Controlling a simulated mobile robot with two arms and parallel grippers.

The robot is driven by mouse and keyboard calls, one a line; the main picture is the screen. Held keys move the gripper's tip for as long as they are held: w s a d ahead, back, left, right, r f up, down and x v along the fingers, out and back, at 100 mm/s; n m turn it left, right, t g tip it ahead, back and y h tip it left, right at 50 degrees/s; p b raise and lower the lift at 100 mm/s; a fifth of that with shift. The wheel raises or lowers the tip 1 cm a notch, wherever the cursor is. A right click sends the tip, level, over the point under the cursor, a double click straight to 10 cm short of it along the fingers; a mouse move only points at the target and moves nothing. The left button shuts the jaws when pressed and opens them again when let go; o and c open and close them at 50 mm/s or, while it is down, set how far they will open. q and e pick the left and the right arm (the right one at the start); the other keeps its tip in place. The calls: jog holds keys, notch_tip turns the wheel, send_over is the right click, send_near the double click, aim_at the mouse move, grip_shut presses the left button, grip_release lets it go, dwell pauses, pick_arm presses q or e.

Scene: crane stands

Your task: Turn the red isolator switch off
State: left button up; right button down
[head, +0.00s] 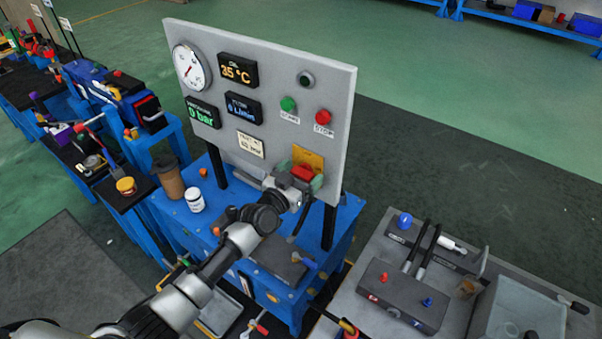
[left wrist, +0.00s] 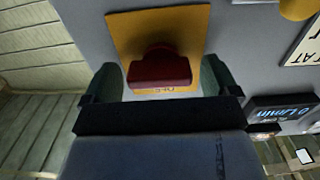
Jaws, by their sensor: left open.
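The red isolator switch (head: 303,173) sits on a yellow plate (head: 308,157) low on the right of the grey panel (head: 262,150). In the left wrist view the red handle (left wrist: 160,67) lies lengthwise across the picture on the yellow plate (left wrist: 190,22), with part of a label showing below it. My left gripper (head: 295,184) is at the switch. Its two green-grey fingers (left wrist: 162,82) are open, one on each side of the handle, with gaps visible. Whether the fingertips touch the plate, I cannot tell. My right gripper is not in view.
The panel also carries a round gauge (head: 189,68), displays, a green button (head: 288,104) and a red stop button (head: 323,117). A white jar (head: 194,200) and brown cup (head: 169,180) stand left of my arm. A grey bench (head: 375,250) with fittings is at right.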

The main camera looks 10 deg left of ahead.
pick_arm(q)
jog(key=shift+w+d, duration=0.1)
jog(key=c, duration=0.9)
